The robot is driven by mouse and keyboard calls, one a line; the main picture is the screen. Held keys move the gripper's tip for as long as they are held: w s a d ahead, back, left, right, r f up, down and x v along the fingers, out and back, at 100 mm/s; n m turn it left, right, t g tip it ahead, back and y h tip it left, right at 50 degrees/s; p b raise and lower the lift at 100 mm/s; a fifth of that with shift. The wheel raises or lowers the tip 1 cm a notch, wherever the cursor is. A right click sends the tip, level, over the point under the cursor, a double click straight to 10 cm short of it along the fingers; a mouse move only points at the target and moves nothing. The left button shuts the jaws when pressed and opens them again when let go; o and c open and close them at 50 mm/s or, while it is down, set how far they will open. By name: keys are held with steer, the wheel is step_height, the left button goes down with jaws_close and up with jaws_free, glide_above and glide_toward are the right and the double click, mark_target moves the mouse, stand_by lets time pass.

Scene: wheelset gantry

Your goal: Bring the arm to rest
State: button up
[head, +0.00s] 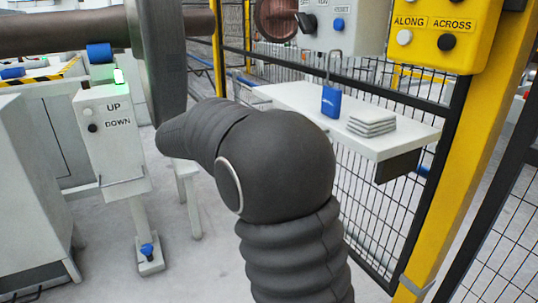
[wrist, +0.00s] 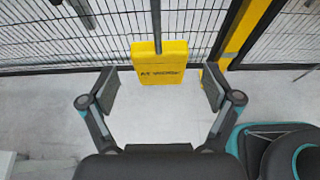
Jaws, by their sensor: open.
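My gripper (wrist: 160,90) is open in the wrist view, its two fingers spread wide with nothing between the pads. Beyond and between the fingers is a yellow box (wrist: 160,62) with dark lettering, under a thin upright rod; the lettering is too small to read surely. The gap in depth between the fingers and the box is hard to tell. In the head view my dark arm bends across the middle, and my gripper is hidden there.
A white shelf (head: 408,137) on the mesh fence holds a blue padlock (head: 331,102) and a white stack (head: 372,122). The UP/DOWN box (head: 117,140) stands left, below a wheelset axle (head: 60,32). A yellow ALONG/ACROSS box (head: 440,35) is upper right. Pale floor shows between.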

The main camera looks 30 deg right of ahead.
steer(key=v, duration=0.9)
steer(key=s+a+f+m+y, duration=0.2)
steer(key=s+f+m+y, duration=0.15)
steer(key=f, duration=0.25)
steer(key=s+a+f+m+y, duration=0.2)
steer(key=s+f+m+y, duration=0.15)
steer(key=f, duration=0.25)
steer(key=s+r+m+t+y+p, duration=0.2)
steer(key=s+m, duration=0.3)
steer(key=s, duration=0.5)
steer(key=s+r+m+t+y+p, duration=0.3)
steer(key=s+r+m+y+p, duration=0.1)
steer(key=s, duration=0.7)
steer(key=shift+a+r+m+y+p, duration=0.3)
steer(key=shift+a+m+p, duration=0.15)
steer(key=shift+m, duration=0.75)
steer(key=shift+d, duration=0.1)
